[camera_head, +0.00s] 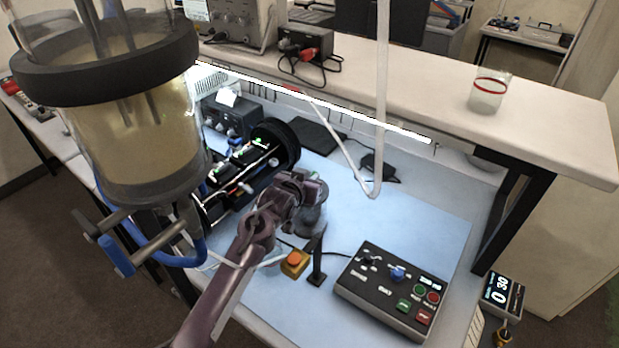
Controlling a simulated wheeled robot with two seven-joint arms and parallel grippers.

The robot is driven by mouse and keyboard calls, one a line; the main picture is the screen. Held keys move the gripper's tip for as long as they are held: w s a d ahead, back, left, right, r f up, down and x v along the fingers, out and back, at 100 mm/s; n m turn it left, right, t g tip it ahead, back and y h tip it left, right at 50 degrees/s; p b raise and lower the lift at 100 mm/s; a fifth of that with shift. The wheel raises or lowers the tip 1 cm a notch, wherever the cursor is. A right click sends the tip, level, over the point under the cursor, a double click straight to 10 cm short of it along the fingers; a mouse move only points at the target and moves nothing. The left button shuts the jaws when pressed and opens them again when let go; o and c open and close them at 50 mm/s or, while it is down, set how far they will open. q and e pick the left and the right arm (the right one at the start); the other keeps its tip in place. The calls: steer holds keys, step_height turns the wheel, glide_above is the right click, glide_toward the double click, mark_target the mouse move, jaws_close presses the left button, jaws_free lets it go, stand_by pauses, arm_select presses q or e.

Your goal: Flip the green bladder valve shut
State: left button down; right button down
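No green bladder valve can be clearly made out. Small green spots show on the black open cylinder assembly (240,168), which lies on the blue mat; I cannot tell whether one is the valve. My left arm reaches up from the bottom, and my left gripper (312,190) is over the mat, just right of the assembly's round black end ring (283,140). The gripper is seen from behind, so its fingertips are mostly hidden and its opening is unclear. My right gripper is out of view.
A large clear tank (140,125) with cloudy liquid and a blue hose (165,255) fills the left. A black control box (390,290) and an orange button box (294,262) sit on the blue mat (425,215). A white tube (381,100) hangs above the bench.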

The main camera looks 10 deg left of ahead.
arm_select(q)
steer(key=shift+m+g+h, duration=0.3)
steer(key=shift+m+h, duration=0.7)
steer(key=shift+h, duration=0.1)
steer(key=shift+m+h, duration=0.3)
steer(key=shift+h, duration=0.1)
steer(key=c, duration=1.4)
jaws_free()
steer(key=shift+c, duration=0.2)
